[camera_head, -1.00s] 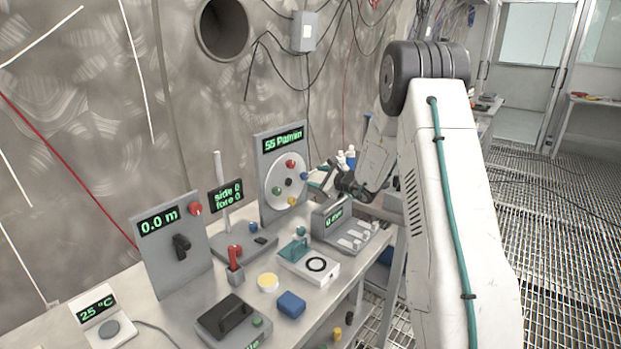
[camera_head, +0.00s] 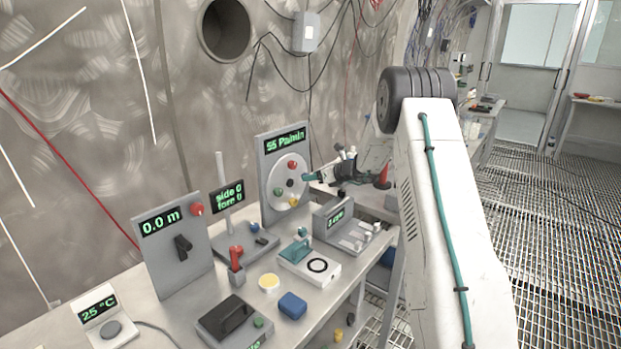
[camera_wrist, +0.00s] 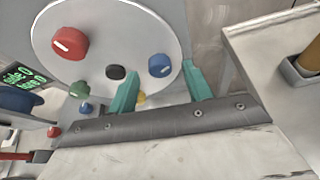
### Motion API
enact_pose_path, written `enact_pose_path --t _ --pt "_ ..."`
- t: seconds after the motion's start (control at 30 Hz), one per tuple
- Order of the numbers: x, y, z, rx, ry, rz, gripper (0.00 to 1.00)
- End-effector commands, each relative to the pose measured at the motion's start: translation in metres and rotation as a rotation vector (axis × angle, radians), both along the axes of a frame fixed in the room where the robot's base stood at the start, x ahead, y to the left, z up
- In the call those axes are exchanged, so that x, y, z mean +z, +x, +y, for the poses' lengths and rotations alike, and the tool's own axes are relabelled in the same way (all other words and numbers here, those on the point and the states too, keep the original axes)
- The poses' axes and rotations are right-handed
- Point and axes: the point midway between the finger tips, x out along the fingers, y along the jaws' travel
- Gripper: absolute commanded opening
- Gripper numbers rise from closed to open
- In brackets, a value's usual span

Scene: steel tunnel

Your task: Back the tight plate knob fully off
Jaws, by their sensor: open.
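A round white plate (camera_head: 283,203) is mounted on an upright grey panel under a green readout. It carries a red knob (camera_wrist: 70,43), a green knob (camera_wrist: 79,89), a blue knob (camera_wrist: 159,65), a yellow knob (camera_wrist: 140,98) and a dark centre piece (camera_wrist: 116,72). I cannot tell which knob is tight. My gripper (camera_wrist: 160,85) has two teal fingers, open and apart. In the wrist view the blue knob lies between and just beyond the fingertips. The yellow knob is partly hidden by a finger. In the head view my gripper (camera_head: 308,178) covers the plate's right edge.
A grey box with a small readout (camera_head: 333,213) and white switches stands below my gripper. A teal-handled white device (camera_head: 322,275), a red lever (camera_head: 236,258) and a blue block (camera_head: 292,305) stand on the bench. A panel with a black handle (camera_head: 183,250) is at left.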

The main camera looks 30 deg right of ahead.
Motion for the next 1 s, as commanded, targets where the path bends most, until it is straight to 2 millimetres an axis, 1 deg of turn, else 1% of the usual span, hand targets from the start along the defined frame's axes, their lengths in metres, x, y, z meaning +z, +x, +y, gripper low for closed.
enact_pose_path --t 0.03,0.1,0.2,0.47,0.57,0.6,0.63,1.0 --pt "-0.003 0.006 0.003 0.002 0.001 0.000 0.50" --pt "-0.005 0.012 0.005 0.001 0.001 -0.001 0.50" --pt "-0.007 0.016 0.007 -0.001 0.000 -0.001 0.50" --pt "-0.008 0.017 0.007 -0.001 0.000 0.000 0.50" --pt "-0.008 0.017 0.007 -0.001 0.000 -0.001 0.25" --pt "-0.008 0.017 0.007 -0.001 0.000 -0.001 0.14" --pt "-0.008 0.017 0.007 -0.001 0.000 -0.001 0.06" --pt "-0.007 0.017 0.008 0.000 -0.037 -0.015 0.06"
